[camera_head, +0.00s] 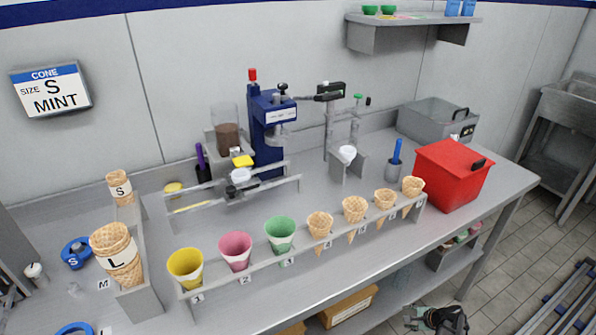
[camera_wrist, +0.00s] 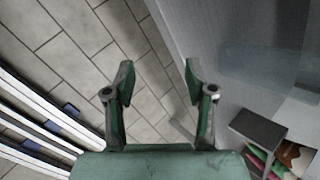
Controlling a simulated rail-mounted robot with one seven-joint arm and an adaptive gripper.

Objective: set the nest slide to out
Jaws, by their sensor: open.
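A blue press (camera_head: 268,130) with a red-topped post stands on the steel counter against the wall. At its foot, a pale rail assembly (camera_head: 285,187) runs along the counter, with a white round nest (camera_head: 240,176) on it, in front and left of the press column. This looks like the nest slide; I cannot tell its exact setting. My gripper (camera_head: 440,320) is low at the bottom edge, in front of the counter and far from the press. In the wrist view my gripper (camera_wrist: 160,78) is open and empty above the floor.
A cone rack (camera_head: 310,256) with several cups and cones lines the counter's front. A red box (camera_head: 452,175) stands at the right end. A wall sign (camera_head: 51,89) reads CONE SIZE S MINT. Stacked cones (camera_head: 117,254) stand at left.

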